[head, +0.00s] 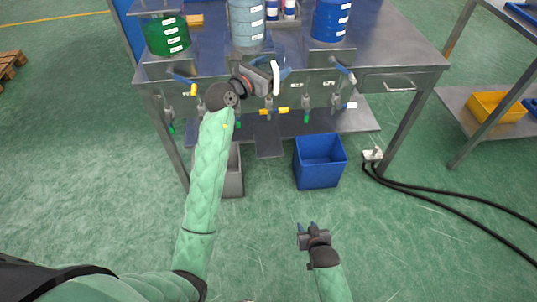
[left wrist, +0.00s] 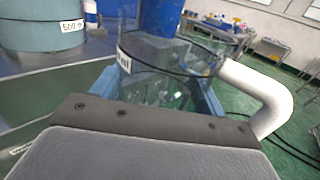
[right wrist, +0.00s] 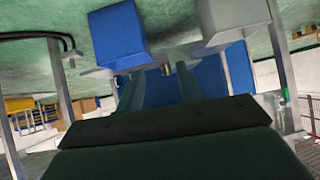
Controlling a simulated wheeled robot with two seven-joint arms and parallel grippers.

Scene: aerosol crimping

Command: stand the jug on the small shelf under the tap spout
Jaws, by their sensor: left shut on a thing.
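A clear jug with a white handle (head: 276,76) is held up in front of the bench. In the left wrist view its see-through body (left wrist: 160,88) sits between the blue fingers, handle to the right. My left gripper (head: 264,74) is shut on the jug, in front of the middle tank. A row of taps hangs under the bench front; the middle tap (head: 269,110) has a yellow lever. A small dark shelf (head: 268,140) juts out low beneath that tap, with nothing visible on it. My right gripper (head: 306,229) is open and empty over the floor.
Green (head: 167,36), grey-blue (head: 246,22) and blue (head: 331,18) tanks stand on the metal bench (head: 400,45). A grey bin (head: 233,175) and a blue bin (head: 320,162) are on the floor below. Black cables (head: 420,190) lie at the right. The front floor is clear.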

